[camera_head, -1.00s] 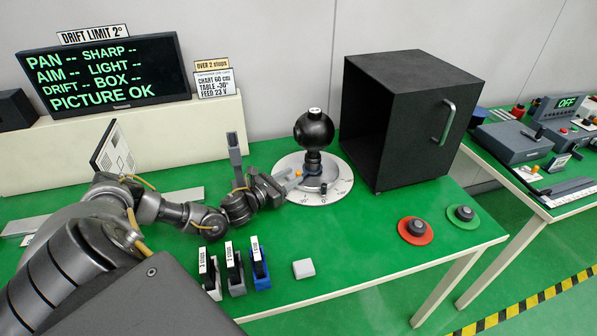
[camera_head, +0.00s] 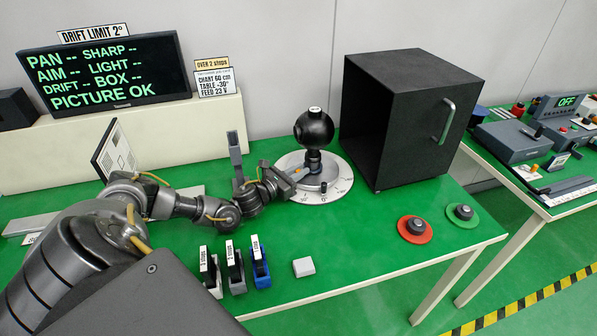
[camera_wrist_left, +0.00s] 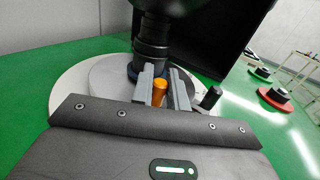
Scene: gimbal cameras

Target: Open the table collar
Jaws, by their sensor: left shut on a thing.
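A black ball-shaped camera (camera_head: 314,130) stands on a short post at the middle of a round white table with a marked scale (camera_head: 340,187). A dark blue collar (camera_wrist_left: 134,71) rings the foot of the post, and an orange lever knob (camera_wrist_left: 159,93) stands out from it. My left gripper (camera_head: 297,173) reaches in from the left, low over the round table. In the left wrist view its two fingers (camera_wrist_left: 159,88) lie on either side of the orange knob and are shut on it. My right gripper is not in view.
A black open box with a handle (camera_head: 408,120) stands close right of the round table. A small dark peg (camera_wrist_left: 211,98) rises from the table beside my fingers. Several labelled blocks (camera_head: 235,268) and a white block (camera_head: 303,267) lie in front. Red (camera_head: 415,231) and green (camera_head: 463,215) buttons sit right.

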